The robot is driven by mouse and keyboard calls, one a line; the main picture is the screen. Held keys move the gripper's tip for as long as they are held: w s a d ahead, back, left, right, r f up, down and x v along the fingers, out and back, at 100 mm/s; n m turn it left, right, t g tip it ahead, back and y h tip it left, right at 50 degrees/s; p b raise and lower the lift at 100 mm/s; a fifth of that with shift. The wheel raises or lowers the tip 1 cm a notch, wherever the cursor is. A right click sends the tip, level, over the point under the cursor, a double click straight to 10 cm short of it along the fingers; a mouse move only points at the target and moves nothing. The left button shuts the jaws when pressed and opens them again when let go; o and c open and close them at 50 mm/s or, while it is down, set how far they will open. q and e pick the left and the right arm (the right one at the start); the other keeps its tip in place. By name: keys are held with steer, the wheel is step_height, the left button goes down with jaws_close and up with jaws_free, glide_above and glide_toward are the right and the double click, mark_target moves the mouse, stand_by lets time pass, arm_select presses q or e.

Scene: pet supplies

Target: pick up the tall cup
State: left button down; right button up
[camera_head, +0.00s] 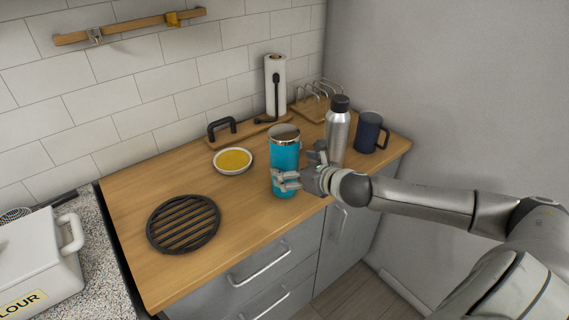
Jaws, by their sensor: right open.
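The tall cup (285,152) is a teal tumbler with a silver rim, standing upright on the wooden counter. My right gripper (284,180) reaches in from the right at the cup's lower half. Its fingers are open, one in front of the cup and one near its right side. I cannot tell whether they touch it. The gripper hides part of the cup's lower right. My left gripper is not in view.
A steel bottle (337,135) and a dark blue mug (369,132) stand right of the cup. A bowl of yellow content (233,160), a paper towel roll (275,85) and a black trivet (183,223) surround it. Counter (240,215) is clear front-left of the cup.

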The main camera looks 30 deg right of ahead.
steer(key=shift+b+x, duration=0.75)
steer(key=shift+x, duration=1.55)
steer(key=shift+s+a+f, duration=0.1)
steer(key=c, duration=1.3)
